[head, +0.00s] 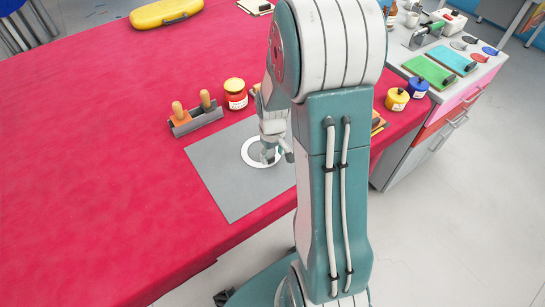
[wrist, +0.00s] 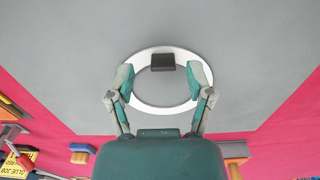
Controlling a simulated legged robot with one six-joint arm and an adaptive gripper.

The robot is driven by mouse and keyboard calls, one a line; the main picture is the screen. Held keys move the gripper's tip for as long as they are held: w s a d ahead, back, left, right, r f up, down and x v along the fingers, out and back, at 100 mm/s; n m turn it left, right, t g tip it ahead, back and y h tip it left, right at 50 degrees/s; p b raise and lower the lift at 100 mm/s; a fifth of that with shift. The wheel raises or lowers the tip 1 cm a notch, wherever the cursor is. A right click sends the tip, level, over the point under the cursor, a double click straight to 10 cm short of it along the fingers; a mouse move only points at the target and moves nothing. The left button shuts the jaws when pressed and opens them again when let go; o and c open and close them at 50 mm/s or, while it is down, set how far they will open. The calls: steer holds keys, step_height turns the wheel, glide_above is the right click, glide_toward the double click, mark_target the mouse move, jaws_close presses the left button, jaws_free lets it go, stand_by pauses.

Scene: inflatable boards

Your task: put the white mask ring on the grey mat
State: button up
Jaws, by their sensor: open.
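The white mask ring (head: 246,151) lies flat on the grey mat (head: 225,185), near its upper right part in the head view. In the wrist view the ring (wrist: 165,109) shows almost whole, with a small black block (wrist: 161,62) on its far rim and grey mat (wrist: 245,70) around it. My gripper (head: 271,157) is over the ring. In the wrist view my gripper (wrist: 163,78) is open, its fingers apart over the left and right sides of the ring, with nothing between the tips. Whether the fingers touch the ring cannot be told.
Yellow (head: 396,99) and blue (head: 418,88) pots stand to the right. The red table (head: 100,150) is clear at left. My arm hides the mat's right side.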

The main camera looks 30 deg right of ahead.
step_height(320, 180, up, 10)
steer(key=s+a+r+t, duration=0.5)
steer(key=s+a+r, duration=0.8)
steer(key=s+r, duration=0.1)
steer(key=shift+s+t, duration=0.15)
steer(key=shift+t, duration=0.15)
stand_by(0.9)
